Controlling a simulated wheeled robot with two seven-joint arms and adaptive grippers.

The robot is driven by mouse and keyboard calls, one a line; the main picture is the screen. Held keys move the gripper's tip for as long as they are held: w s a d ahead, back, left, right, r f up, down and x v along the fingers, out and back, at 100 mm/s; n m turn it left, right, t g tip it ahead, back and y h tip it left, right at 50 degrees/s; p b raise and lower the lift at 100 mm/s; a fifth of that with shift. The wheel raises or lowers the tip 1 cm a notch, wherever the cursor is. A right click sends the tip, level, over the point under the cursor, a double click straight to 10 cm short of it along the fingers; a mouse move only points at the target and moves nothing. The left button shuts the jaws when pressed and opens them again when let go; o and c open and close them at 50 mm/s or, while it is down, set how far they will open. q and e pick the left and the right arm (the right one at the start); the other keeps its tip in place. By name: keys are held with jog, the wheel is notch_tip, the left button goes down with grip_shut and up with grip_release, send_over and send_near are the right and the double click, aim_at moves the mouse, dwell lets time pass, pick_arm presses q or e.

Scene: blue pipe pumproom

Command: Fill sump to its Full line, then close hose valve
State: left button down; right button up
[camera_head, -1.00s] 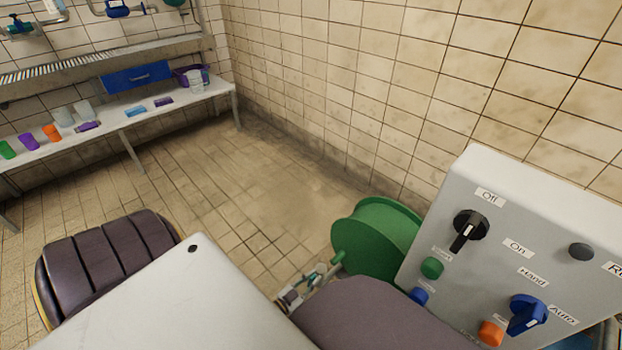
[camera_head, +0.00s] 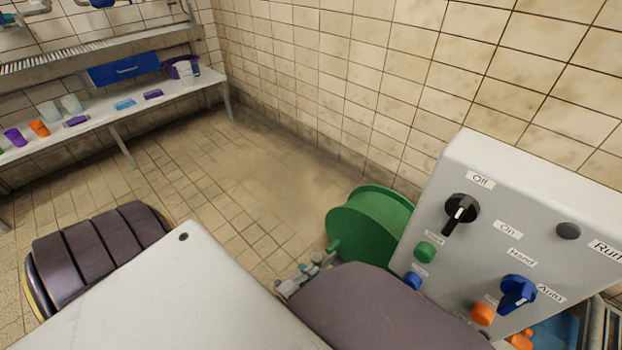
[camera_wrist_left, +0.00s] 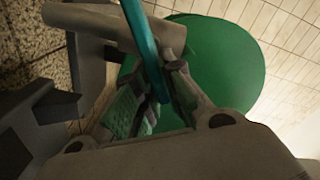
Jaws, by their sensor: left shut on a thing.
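My left gripper (camera_head: 298,279) is low beside the green hose reel (camera_head: 368,222), mostly hidden behind my arm in the head view. In the left wrist view my left gripper (camera_wrist_left: 158,98) is shut on a slim teal lever (camera_wrist_left: 147,45), which runs down between its fingers. A grey pipe-like part (camera_wrist_left: 95,22) lies beside the lever. I cannot tell for certain that this is the hose valve. The green reel (camera_wrist_left: 225,60) fills the background there. The sump and its Full line are not identifiable. My right gripper is not in view.
A grey control box (camera_head: 450,180) with a black knob (camera_head: 461,211) and a blue knob (camera_head: 517,293) stands right of the reel. The tiled floor between (camera_head: 220,200) is clear.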

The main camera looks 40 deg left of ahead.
pick_arm(q)
jog(key=m, duration=0.2)
jog(key=a+f+m, duration=0.1)
jog(key=shift+s+f+m, duration=0.15)
jog(key=shift+f+m, duration=0.05)
jog(key=shift+m, duration=0.2)
jog(key=shift+f+m, duration=0.3)
jog(key=shift+m, duration=0.9)
jog(key=c, duration=1.5)
grip_release()
jog(key=shift+s, duration=0.1)
jog(key=shift+d+r, duration=0.25)
jog(key=shift+d, duration=0.05)
jog(key=shift+r, duration=0.25)
